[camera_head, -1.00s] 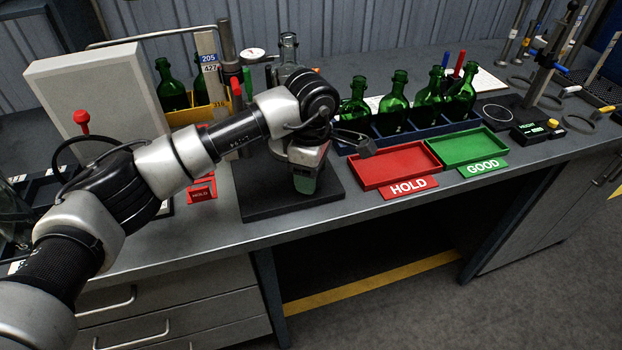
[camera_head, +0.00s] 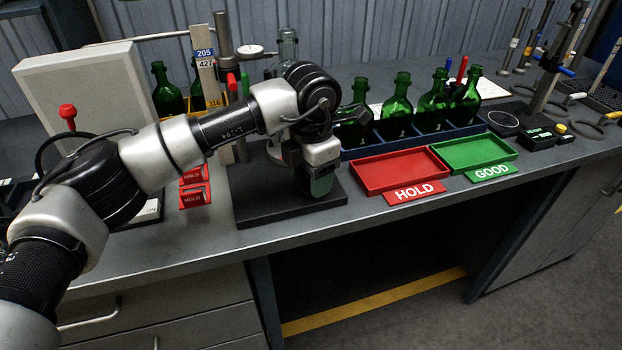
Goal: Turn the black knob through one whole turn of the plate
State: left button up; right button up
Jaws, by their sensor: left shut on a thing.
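My left gripper (camera_head: 319,186) points down over the front right part of a black base (camera_head: 262,212) on the bench. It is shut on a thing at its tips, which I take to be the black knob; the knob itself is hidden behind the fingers. A clear glass bottle (camera_head: 288,46) stands upright behind my left wrist, its lower part hidden. The plate is mostly hidden behind my arm and gripper. A dial gauge (camera_head: 250,50) on a metal post (camera_head: 224,45) stands just left of the bottle. My right gripper is not in view.
A red HOLD tray (camera_head: 400,170) and a green GOOD tray (camera_head: 474,153) lie to the right. Behind them a blue rack (camera_head: 408,140) holds several green bottles. A grey box (camera_head: 85,85) with a red knob (camera_head: 68,113) stands left. The bench's front edge is close.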

pick_arm(q)
jog(key=shift+n+b, duration=0.35)
jog(key=shift+n, duration=0.95)
jog(key=o, duration=0.9)
notch_tip(320, 180, up, 11)
jog(key=shift+f, duration=0.1)
